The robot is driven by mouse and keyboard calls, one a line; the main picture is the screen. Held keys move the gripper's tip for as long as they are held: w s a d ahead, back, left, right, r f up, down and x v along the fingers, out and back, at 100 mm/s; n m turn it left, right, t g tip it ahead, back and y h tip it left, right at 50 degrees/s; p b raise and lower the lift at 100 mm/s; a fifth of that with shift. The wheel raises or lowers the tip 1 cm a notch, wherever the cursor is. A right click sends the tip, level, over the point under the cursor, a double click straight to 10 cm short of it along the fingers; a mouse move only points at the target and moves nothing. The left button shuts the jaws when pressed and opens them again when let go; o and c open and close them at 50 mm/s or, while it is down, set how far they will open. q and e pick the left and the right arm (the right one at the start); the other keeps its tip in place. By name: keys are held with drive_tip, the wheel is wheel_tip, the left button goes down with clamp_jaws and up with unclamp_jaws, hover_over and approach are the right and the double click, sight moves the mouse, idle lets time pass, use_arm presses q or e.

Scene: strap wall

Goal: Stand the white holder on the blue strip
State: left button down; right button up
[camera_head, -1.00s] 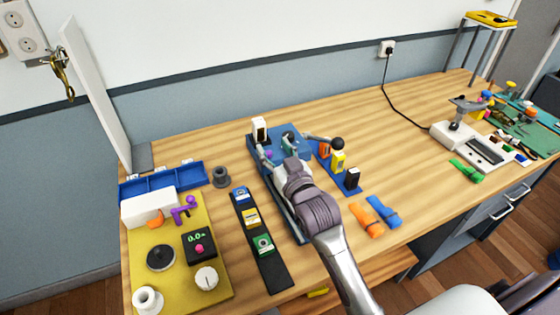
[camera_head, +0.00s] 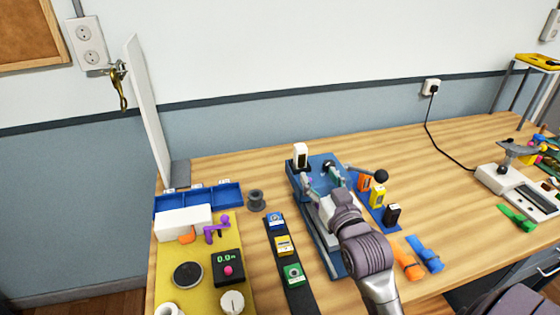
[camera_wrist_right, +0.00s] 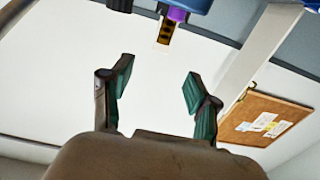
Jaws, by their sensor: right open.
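The white holder (camera_head: 301,156), a small upright block with a dark face, stands at the far left corner of a blue fixture (camera_head: 331,262). The blue strip (camera_head: 385,218) lies right of the fixture. It carries an orange holder (camera_head: 364,182), a yellow holder (camera_head: 378,196) and a black holder (camera_head: 392,214). My right gripper (camera_head: 327,180) is over the fixture, near the white holder but apart from it. In the right wrist view it is open (camera_wrist_right: 157,86), with nothing between its fingers. My arm hides part of the fixture. My left gripper is out of view.
A lever with a dark knob (camera_head: 381,176) reaches over the blue strip's far end. A black strip (camera_head: 296,290) with several coloured blocks lies left of the fixture. Orange and blue rolls (camera_head: 425,254) lie on the right.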

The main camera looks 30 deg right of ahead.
sight(302, 150)
drive_tip(key=p+x, duration=0.1)
drive_tip(key=x, duration=0.6)
drive_tip(key=shift+w+d, duration=0.1)
drive_tip(key=shift+w, duration=0.1)
drive_tip(key=shift+w+d+r+p, duration=0.1)
drive_tip(key=shift+w+r+p, duration=0.1)
drive_tip(key=shift+w+p, duration=0.25)
drive_tip(key=p+x, duration=0.1)
drive_tip(key=x, duration=0.2)
drive_tip(key=shift+w, duration=0.8)
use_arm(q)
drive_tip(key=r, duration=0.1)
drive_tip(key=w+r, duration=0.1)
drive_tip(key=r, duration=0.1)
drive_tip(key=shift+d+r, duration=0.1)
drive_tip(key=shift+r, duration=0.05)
use_arm(e)
drive_tip(key=shift+s, duration=0.1)
drive_tip(key=shift+c, duration=1.3)
clamp_jaws()
